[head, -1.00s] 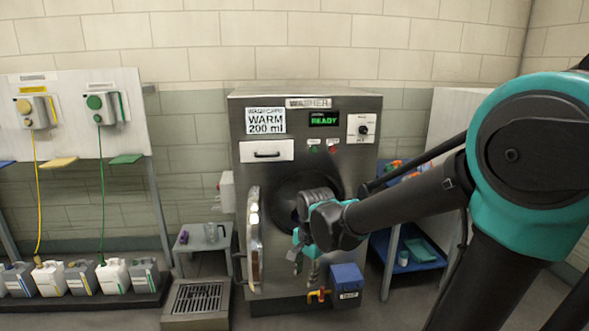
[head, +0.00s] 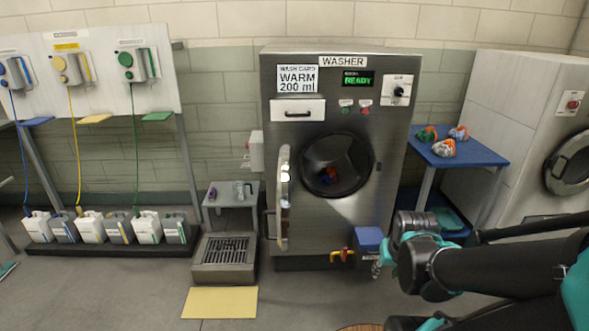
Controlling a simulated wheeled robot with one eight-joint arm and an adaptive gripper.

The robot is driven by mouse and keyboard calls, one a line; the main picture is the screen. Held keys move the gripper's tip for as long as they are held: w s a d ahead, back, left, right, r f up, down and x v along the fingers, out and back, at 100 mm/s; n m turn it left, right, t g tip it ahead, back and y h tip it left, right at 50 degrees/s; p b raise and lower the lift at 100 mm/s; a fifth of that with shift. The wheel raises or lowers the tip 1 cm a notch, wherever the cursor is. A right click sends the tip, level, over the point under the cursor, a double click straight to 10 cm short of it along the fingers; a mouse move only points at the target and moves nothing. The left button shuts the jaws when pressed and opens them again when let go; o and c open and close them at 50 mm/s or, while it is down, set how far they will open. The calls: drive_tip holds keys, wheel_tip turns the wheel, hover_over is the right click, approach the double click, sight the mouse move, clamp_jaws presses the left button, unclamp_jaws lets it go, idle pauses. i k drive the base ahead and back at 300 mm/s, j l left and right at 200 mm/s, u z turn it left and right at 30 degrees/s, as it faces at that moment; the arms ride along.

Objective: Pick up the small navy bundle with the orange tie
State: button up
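The washer (head: 338,225) stands in the middle with its round door (head: 284,195) swung open to the left. Inside its dark drum lies a small dark blue and red item (head: 329,175); I cannot tell if it is a navy bundle with an orange tie. Three small bundles sit on the blue table to the right: a green and orange one (head: 427,133), a white and orange one (head: 443,148), and a bluish-white and orange one (head: 459,133). My gripper (head: 378,268) is low, right of the washer's blue box, apart from the drum. Its fingers are too small and hidden to read.
The blue table (head: 485,156) stands between the washer and a white machine (head: 525,125). A small grey table (head: 231,199) and a floor drain (head: 224,258) are at left. Several jugs (head: 92,228) line the wall. A yellow mat (head: 220,302) lies on open floor.

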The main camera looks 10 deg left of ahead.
sight(329, 177)
drive_tip(key=i+j+z, duration=0.1)
drive_tip(key=j, duration=0.95)
drive_tip(key=j+z, duration=0.15)
drive_tip(key=j, duration=0.85)
drive_tip(key=l+u, duration=0.2)
drive_tip(key=l, duration=0.9)
drive_tip(key=i+l+u, duration=0.1)
drive_tip(key=i+l, duration=0.3)
drive_tip(key=l, duration=0.2)
drive_tip(key=i+l+u, duration=0.15)
drive_tip(key=l, duration=0.15)
drive_tip(key=i+l, duration=0.2)
drive_tip(key=l, duration=0.15)
drive_tip(key=u, duration=0.05)
